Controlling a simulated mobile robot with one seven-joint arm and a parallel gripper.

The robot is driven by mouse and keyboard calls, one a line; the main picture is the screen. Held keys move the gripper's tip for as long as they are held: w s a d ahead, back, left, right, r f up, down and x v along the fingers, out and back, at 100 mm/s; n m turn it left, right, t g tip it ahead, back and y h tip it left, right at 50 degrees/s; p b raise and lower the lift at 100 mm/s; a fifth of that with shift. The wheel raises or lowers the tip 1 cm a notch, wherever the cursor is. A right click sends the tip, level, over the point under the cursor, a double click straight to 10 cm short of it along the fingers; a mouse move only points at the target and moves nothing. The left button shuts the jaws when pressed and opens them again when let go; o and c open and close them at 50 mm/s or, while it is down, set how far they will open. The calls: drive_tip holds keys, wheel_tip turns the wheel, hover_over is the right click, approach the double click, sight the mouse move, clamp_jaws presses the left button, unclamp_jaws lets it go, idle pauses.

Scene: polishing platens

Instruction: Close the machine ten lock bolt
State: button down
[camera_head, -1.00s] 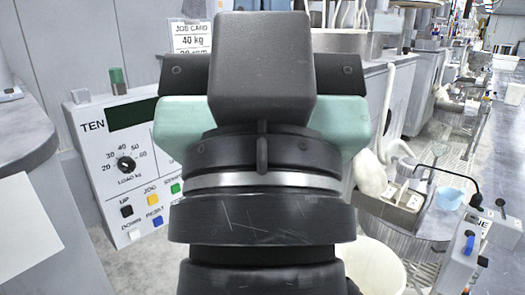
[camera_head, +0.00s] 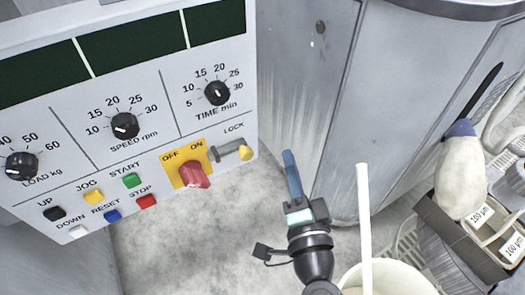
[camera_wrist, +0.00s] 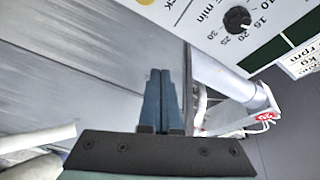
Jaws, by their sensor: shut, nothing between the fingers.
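The lock bolt (camera_head: 231,148) is a grey bar under the word LOCK, at the lower right of the white control panel (camera_head: 150,95). Its yellow knob (camera_head: 246,153) is at the bar's right end. In the wrist view part of the yellow knob (camera_wrist: 145,2) shows at the top edge, cut off. My gripper (camera_head: 288,153) has blue fingers pressed together, to the right of the knob and apart from it in the picture. The fingers (camera_wrist: 160,72) also show shut and empty in the wrist view. How deep the gap is cannot be told.
A red switch (camera_head: 194,174) on a yellow plate sits left of the bolt. Grey cabinet panels (camera_head: 300,80) stand behind my gripper. A white bucket (camera_head: 385,280) with a pale rod (camera_head: 364,215) and a bottle (camera_head: 460,172) are at right.

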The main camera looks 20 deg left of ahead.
sight(237, 148)
wheel_tip(237, 148, down, 5)
drive_tip(key=s+m, duration=0.1)
drive_tip(key=m, duration=0.2)
drive_tip(key=w+a, duration=0.4)
drive_tip(key=a, duration=0.3)
drive_tip(key=shift+w+f, duration=0.2)
drive_tip(key=shift+w, duration=0.05)
drive_tip(key=shift+a, duration=0.15)
drive_tip(key=s+a, duration=0.1)
drive_tip(key=s, duration=0.1)
drive_tip(key=s+a, duration=0.1)
drive_tip(key=a, duration=0.1)
drive_tip(key=shift+s, duration=0.4)
